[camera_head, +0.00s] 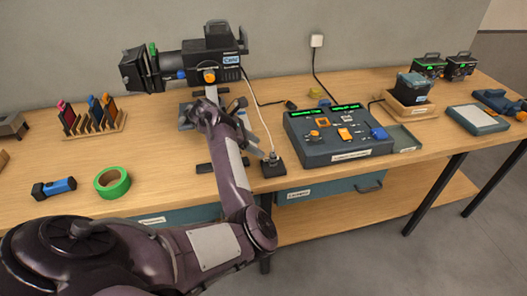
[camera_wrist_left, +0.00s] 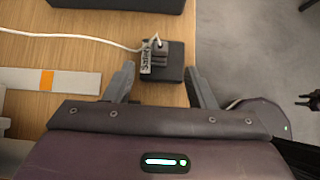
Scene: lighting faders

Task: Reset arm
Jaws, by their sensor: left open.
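My left arm comes in from the left, bends at the elbow near the table's front edge and reaches over the tabletop. My left gripper (camera_head: 262,152) is open and empty, low beside a small black box (camera_head: 272,168) with a cable. In the left wrist view the left gripper (camera_wrist_left: 165,84) has its two fingers spread, with the black box (camera_wrist_left: 168,62) lying beyond and between them. The box has a label and a white cable at its plug. I cannot tell if a finger touches it. A small dark pronged part at the wrist view's right edge may be my right gripper (camera_wrist_left: 314,101).
A stage lamp (camera_head: 212,60) stands behind the forearm. Right of the box is a fader console (camera_head: 335,135) with green displays. Green tape (camera_head: 112,182), a blue torch (camera_head: 54,187) and a gel rack (camera_head: 95,128) lie left. A blue drawer (camera_head: 330,189) hangs under the table (camera_head: 160,160).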

